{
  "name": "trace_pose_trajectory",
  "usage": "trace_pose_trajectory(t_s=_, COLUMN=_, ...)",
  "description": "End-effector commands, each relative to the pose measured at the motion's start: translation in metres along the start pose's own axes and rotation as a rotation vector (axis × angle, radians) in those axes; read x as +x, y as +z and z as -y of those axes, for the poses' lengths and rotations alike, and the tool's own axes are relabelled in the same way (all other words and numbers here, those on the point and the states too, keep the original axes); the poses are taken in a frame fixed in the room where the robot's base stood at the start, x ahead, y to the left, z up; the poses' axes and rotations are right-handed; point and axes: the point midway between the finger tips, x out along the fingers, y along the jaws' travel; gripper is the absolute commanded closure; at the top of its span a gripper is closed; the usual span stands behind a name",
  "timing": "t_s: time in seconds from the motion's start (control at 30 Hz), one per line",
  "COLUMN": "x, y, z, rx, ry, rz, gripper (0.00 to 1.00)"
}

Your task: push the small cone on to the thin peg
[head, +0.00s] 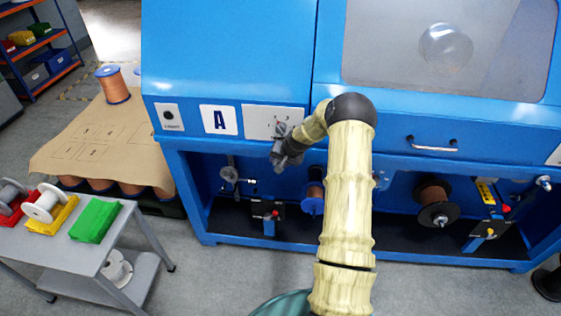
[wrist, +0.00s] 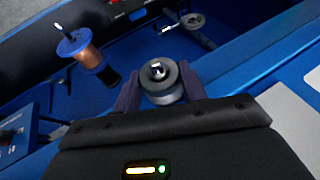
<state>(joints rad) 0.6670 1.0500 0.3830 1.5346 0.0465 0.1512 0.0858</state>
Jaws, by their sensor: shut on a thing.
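My gripper (wrist: 160,88) is shut on a round grey piece with a bright metal centre, which I take to be the small cone (wrist: 163,92). The two dark fingers clasp it from both sides. In the head view my gripper (head: 280,158) is in front of the blue machine, just below its upper panel, and the cone cannot be made out there. A slim metal rod beside a dark round part, perhaps the thin peg (wrist: 170,28), shows beyond the fingers in the wrist view. The cone appears apart from it.
A copper spool with a blue flange (head: 313,197) sits in the machine's lower bay, and a black-flanged spool (head: 435,206) is further right. A grey pulley arm (head: 230,174) is at the bay's left. A grey cart (head: 90,253) with coloured bins stands at the left.

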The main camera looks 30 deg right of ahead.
Motion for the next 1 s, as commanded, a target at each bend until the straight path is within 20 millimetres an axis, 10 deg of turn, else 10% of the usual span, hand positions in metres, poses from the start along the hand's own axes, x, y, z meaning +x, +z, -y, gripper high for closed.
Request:
trace_pose_trajectory(t_s=0.23, x=-0.0007, y=-0.0027, z=0.0006, rx=-0.001, ry=-0.001, rz=-0.008, gripper=0.82)
trace_pose_trajectory(t_s=0.27, x=-0.0008, y=-0.0028, z=0.0006, rx=-0.001, ry=-0.001, rz=-0.008, gripper=0.52)
trace_pose_trajectory(t_s=0.37, x=-0.0007, y=-0.0023, z=0.0005, rx=0.0, ry=-0.001, rz=-0.006, gripper=0.33)
trace_pose_trajectory(t_s=1.0, x=-0.0043, y=-0.0029, z=0.0005, rx=0.0, ry=0.0, rz=-0.003, gripper=0.22)
